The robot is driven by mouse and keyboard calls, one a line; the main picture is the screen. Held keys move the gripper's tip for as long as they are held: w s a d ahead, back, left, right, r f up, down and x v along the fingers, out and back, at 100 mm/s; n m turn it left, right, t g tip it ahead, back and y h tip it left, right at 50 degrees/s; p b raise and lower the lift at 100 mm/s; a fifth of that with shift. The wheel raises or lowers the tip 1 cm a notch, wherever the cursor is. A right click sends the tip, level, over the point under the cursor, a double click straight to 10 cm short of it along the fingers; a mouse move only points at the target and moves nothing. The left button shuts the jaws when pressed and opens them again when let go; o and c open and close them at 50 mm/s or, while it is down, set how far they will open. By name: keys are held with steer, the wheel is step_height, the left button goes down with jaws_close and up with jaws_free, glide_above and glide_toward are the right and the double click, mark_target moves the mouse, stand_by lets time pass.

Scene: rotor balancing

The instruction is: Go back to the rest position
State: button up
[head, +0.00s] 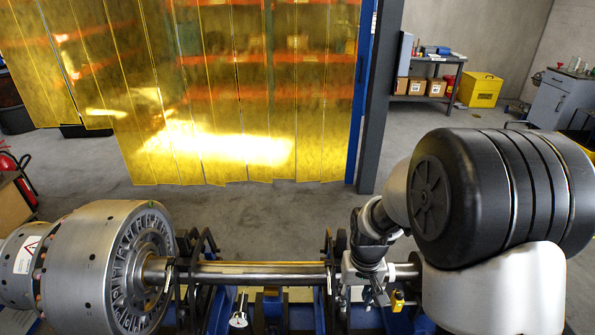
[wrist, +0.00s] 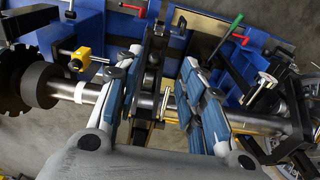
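The rotor (head: 92,270), a large grey metal drum with a slotted end face, lies at the left in the head view. Its bright steel shaft (head: 262,273) runs right across the blue balancing machine. My gripper (head: 372,285) points down over the shaft's right part. In the wrist view my gripper (wrist: 160,60) has its two blue-and-grey fingers spread apart. A dark support stand (wrist: 157,75) and part of the shaft (wrist: 262,123) show between and beyond the fingers. I see nothing held. Whether the fingers touch the shaft or stand, I cannot tell.
A green-handled tool (wrist: 232,30) and a yellow part (wrist: 81,58) sit close around the fingers. A yellow strip curtain (head: 240,100) hangs behind, beside a dark post (head: 380,100). A workbench (head: 436,62) and yellow box (head: 480,89) stand far back. Floor behind the machine is clear.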

steer(key=s+r+t, duration=0.1)
steer(key=s+r, duration=0.3)
steer(key=r, duration=0.3)
steer(key=s+r+t, duration=0.1)
steer(key=s+r, duration=0.3)
steer(key=r, duration=0.4)
steer(key=s+r+t, duration=0.1)
steer(key=s+r, duration=0.2)
steer(key=s, duration=0.4)
steer(key=s+r+t, duration=0.1)
steer(key=s+r, duration=0.2)
steer(key=s, duration=0.3)
steer(key=shift+s, duration=0.35)
steer(key=shift+o, duration=0.4)
